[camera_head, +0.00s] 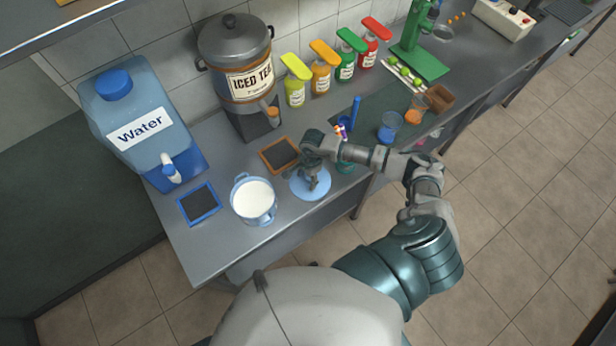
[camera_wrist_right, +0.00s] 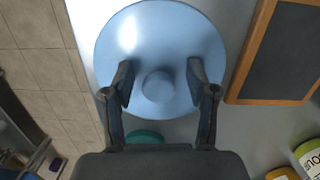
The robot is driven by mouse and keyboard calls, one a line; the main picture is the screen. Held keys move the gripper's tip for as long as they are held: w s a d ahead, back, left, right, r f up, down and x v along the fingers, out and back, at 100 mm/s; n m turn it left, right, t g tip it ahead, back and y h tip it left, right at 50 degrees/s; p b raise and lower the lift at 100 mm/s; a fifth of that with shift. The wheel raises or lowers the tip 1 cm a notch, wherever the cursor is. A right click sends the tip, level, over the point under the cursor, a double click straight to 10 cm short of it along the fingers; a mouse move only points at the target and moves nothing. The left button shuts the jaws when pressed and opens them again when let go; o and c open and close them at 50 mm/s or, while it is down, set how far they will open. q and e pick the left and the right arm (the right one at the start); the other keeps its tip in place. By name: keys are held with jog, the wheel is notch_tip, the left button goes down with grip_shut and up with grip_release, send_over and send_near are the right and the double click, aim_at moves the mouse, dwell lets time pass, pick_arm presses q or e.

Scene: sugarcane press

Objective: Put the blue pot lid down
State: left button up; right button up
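The blue pot lid (camera_head: 298,190) is a light-blue disc at the counter's front edge, right of the blue pot (camera_head: 254,202), which is uncovered and shows white contents. The lid looks flat on or very close to the counter; I cannot tell for certain that it touches. My right gripper (camera_head: 314,184) is above the lid. In the right wrist view, the lid (camera_wrist_right: 160,25) has a round knob between the fingers of the right gripper (camera_wrist_right: 160,76), with a visible gap on each side. My left gripper is out of view.
A wood-framed dark board (camera_head: 279,154) lies just behind the lid, and a blue-framed one (camera_head: 199,203) left of the pot. The water dispenser (camera_head: 140,125) and iced tea urn (camera_head: 237,65) stand behind. Blue cups (camera_head: 389,127) are farther right.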

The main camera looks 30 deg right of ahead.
jog(key=shift+a+r, duration=0.15)
jog(key=shift+r, duration=0.05)
jog(key=shift+d+r, duration=0.2)
jog(key=shift+r, duration=0.05)
jog(key=r, duration=0.2)
jog(key=d+r, duration=0.1)
jog(key=r, duration=0.1)
jog(key=d+r+b, duration=0.1)
jog(key=r, duration=0.1)
jog(key=shift+w+r, duration=0.15)
jog(key=shift+r, duration=0.05)
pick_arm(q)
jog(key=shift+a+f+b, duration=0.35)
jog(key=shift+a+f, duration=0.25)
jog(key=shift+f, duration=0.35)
pick_arm(e)
jog(key=shift+a+r, duration=0.15)
jog(key=shift+r, duration=1.05)
jog(key=shift+a+r, duration=0.1)
jog(key=shift+r, duration=1.1)
